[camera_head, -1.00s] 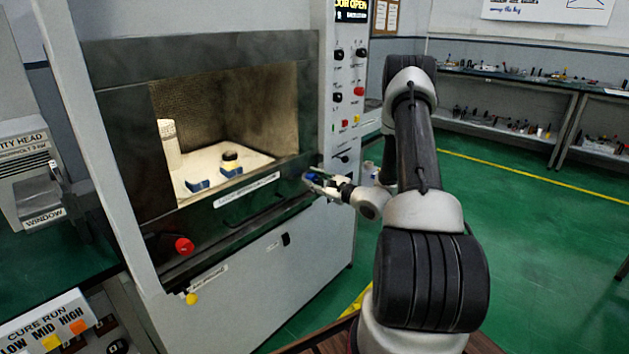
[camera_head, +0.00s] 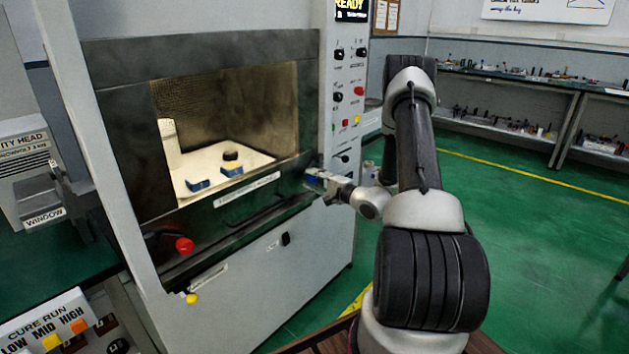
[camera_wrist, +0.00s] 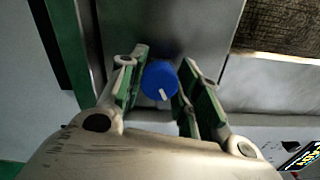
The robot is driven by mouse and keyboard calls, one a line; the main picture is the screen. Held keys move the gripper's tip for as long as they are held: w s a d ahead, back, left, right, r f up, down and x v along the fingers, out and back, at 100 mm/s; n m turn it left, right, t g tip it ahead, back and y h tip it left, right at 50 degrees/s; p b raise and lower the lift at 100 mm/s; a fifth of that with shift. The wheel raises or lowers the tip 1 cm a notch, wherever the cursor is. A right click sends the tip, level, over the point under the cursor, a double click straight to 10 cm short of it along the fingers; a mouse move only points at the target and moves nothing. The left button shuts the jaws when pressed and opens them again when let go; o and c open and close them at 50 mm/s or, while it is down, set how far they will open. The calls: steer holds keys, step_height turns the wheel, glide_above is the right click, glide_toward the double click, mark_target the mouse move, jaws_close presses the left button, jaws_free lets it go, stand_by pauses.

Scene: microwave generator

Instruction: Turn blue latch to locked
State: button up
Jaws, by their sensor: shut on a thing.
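The blue latch (camera_wrist: 159,80) is a round blue knob with a white pointer mark, set on the dark door frame. In the wrist view it sits between the two fingers of my gripper (camera_wrist: 157,88), and its white mark points down and slightly right. In the head view my gripper (camera_head: 322,182) is at the right end of the door's lower edge, with a bit of the blue latch (camera_head: 312,181) showing at the fingertips. My gripper is shut on the latch, though a thin gap seems to show beside the right finger in the wrist view.
The microwave chamber (camera_head: 230,120) shows a lit interior with blue blocks (camera_head: 199,185) on a pale tray. A red knob (camera_head: 184,245) is at the door's lower left. Switches line the control panel (camera_head: 347,85), whose display (camera_head: 351,10) reads READY. Green floor is clear at right.

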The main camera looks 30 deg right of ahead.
steer(key=shift+n, duration=0.4)
steer(key=o, duration=1)
steer(key=shift+o, duration=0.2)
steer(key=v, duration=1.2)
